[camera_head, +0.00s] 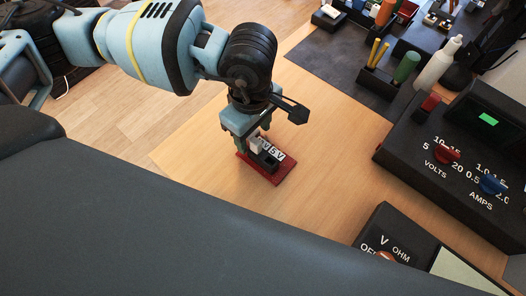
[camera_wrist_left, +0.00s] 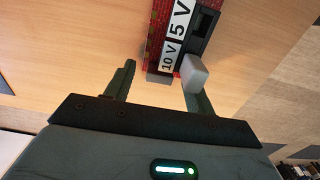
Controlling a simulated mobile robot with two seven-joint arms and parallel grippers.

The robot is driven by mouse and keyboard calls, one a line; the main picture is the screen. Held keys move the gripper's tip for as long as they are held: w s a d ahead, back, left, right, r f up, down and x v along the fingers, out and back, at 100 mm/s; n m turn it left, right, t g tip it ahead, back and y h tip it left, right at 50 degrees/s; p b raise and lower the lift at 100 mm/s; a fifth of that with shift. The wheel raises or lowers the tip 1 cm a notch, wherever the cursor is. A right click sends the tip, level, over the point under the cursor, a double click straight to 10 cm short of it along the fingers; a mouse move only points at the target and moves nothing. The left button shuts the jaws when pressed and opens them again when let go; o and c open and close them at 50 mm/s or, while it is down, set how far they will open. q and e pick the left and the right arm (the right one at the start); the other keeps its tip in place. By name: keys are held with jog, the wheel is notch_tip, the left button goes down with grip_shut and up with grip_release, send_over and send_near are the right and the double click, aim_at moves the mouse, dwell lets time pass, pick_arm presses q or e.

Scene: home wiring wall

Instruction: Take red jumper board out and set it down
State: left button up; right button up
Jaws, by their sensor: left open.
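The red jumper board (camera_head: 284,173) lies flat on the wooden table in the head view, under my left gripper (camera_head: 250,146). It carries a black block and white labels. In the left wrist view the board (camera_wrist_left: 155,38) shows labels reading 10 V and 5 V. A light grey block (camera_wrist_left: 194,73) sits at its near end, in front of the right finger's tip. My left gripper (camera_wrist_left: 160,80) is open, and the board's near end is just beyond the gap between its fingers. Whether a finger touches the grey block cannot be told. My right gripper is not in view.
A black power supply (camera_head: 455,150) with VOLTS and AMPS knobs stands to the right. A meter marked V and OHM (camera_head: 400,240) is at lower right. A dark mat (camera_head: 335,60) with tool holders lies behind. Bare table (camera_head: 330,150) surrounds the board.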

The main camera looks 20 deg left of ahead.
pick_arm(q)
jog(key=shift+c, duration=0.3)
jog(key=c, duration=1)
jog(key=shift+r, duration=0.15)
jog(key=shift+r+p, duration=0.75)
jog(key=shift+r, duration=0.85)
jog(key=shift+s+r+p, duration=0.15)
jog(key=shift+s+p, duration=0.05)
jog(key=shift+p, duration=0.1)
jog(key=s, duration=0.4)
jog(key=s+r+p, duration=0.1)
jog(key=s, duration=0.4)
jog(key=s+p, duration=0.1)
jog(key=s, duration=0.4)
jog(key=shift+d+r, duration=0.15)
jog(key=shift+r, duration=0.05)
jog(key=shift+s+p, duration=0.55)
jog(key=shift+p, duration=0.05)
jog(key=shift+s, duration=0.25)
